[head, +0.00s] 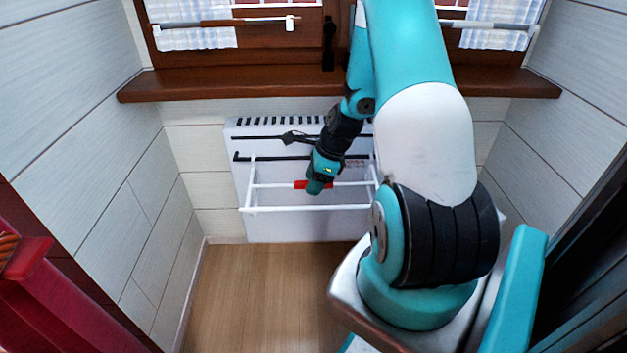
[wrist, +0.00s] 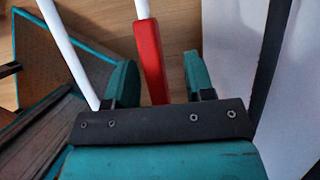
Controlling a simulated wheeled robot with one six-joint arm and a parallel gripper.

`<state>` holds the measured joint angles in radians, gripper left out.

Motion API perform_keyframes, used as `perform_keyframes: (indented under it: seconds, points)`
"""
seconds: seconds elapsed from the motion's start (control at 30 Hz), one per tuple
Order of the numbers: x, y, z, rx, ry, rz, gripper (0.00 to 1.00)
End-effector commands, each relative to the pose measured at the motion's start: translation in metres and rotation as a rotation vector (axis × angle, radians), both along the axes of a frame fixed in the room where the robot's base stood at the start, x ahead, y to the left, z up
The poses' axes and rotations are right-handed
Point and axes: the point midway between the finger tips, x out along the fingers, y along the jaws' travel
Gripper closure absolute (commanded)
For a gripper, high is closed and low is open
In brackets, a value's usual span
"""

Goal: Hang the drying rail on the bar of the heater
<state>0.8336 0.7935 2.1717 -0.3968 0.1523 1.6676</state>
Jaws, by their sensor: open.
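The drying rail (head: 262,208) is a white frame with cross rods and a red grip section (head: 300,185). It is in front of the white heater (head: 285,226), below the windowsill. Its upper left end meets the heater's black bar (head: 270,157); whether it is hooked over the bar is too small to tell. My gripper (head: 318,186) is at the red section, pointing down. In the wrist view my gripper (wrist: 160,75) is open, with the red section (wrist: 149,60) between its fingers and a gap on both sides. My arm hides the rail's right part.
A brown windowsill (head: 225,83) juts out above the heater. Panelled walls stand close on both sides. The wooden floor (head: 250,295) in front of the heater is clear. A red piece of furniture (head: 60,300) is at the lower left.

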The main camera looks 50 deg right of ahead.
Motion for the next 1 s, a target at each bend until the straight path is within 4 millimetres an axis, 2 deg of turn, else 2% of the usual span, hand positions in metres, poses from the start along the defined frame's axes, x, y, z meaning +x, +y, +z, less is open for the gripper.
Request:
perform_keyframes:
  seconds: [0.17, 0.4, 0.6, 0.8, 1.0]
  points:
    - [-0.008, -0.008, 0.03, -0.002, -0.003, -0.002, 0.51]
    - [-0.026, -0.023, 0.089, -0.003, -0.004, -0.003, 0.51]
    - [-0.039, -0.035, 0.13, -0.004, -0.003, -0.004, 0.51]
    - [-0.047, -0.041, 0.153, -0.001, -0.002, -0.002, 0.51]
    - [-0.05, -0.043, 0.159, 0.0, -0.001, 0.0, 0.51]
